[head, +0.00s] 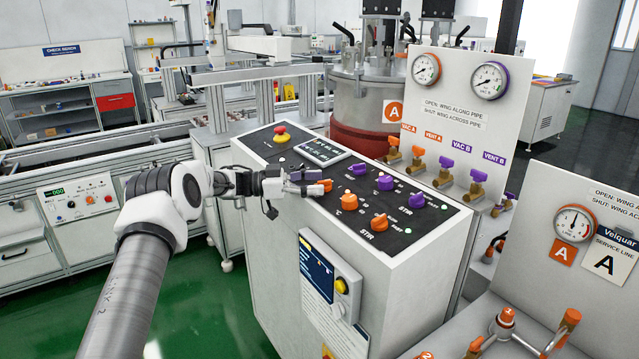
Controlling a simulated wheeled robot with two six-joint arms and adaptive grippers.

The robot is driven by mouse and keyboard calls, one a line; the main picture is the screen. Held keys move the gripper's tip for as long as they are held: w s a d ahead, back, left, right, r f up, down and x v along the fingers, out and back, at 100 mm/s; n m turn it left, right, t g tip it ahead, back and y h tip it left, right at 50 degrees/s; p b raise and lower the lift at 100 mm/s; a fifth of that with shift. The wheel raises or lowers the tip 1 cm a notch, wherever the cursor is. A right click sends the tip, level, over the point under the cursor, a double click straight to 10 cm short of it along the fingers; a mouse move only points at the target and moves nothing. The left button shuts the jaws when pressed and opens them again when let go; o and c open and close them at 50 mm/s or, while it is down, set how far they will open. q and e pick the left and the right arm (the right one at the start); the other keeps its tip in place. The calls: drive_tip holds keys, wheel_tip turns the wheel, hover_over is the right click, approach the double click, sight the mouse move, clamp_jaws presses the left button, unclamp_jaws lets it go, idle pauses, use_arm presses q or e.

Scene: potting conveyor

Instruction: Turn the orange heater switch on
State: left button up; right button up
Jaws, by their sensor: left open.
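On the sloping black panel (400,243) of the white console is a near row of orange knobs and a far row of purple knobs. The leftmost orange knob (326,184) is right at my left gripper's fingertips; its label is hidden by the gripper, so I cannot read whether it is the heater switch. My left gripper (315,186) is open and reaches in from the left, low over the panel. I cannot tell whether the fingers touch the knob. A middle orange knob (349,201) and an orange stir knob (379,222) sit further right. My right gripper is out of view.
A red emergency button (280,131) and a small display (324,150) sit at the panel's far left. Purple knobs (385,183) stand close behind the orange ones. Valve handles (445,170) and gauges (490,80) rise beyond the panel. A yellow-button box (341,286) hangs on the console's front.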

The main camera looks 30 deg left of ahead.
use_arm(q)
drive_tip(key=v, duration=1)
drive_tip(key=shift+a, duration=0.2)
drive_tip(key=shift+s, duration=0.15)
